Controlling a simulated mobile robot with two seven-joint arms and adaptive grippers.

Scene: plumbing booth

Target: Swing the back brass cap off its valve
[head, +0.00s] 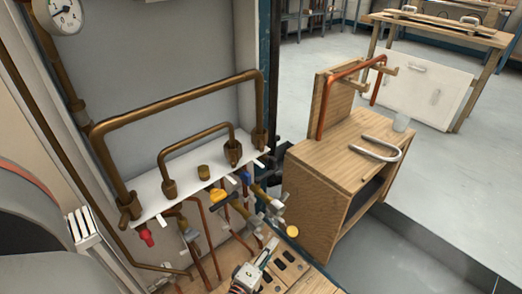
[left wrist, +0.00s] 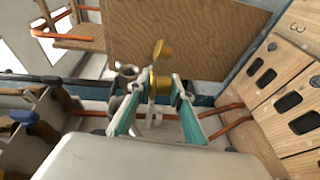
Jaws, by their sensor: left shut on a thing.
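My left gripper (head: 271,244) reaches in from the bottom of the head view, towards the silver valves under the white shelf. In the left wrist view its two teal fingers (left wrist: 158,88) close from both sides on a brass cap (left wrist: 160,79). A second round brass piece (left wrist: 162,50) shows just beyond it. In the head view a round brass cap (head: 292,231) shows just right of the fingertips. Silver valve bodies (head: 250,221) lie beside it, partly overlapping. How the held cap sits on its valve is hidden by the fingers. My right gripper is not in view.
Yellow (head: 220,196), blue (head: 245,178) and red (head: 146,236) handles crowd below. A wooden bench (head: 340,160) with a bent pipe (head: 378,152) stands right; open floor lies beyond.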

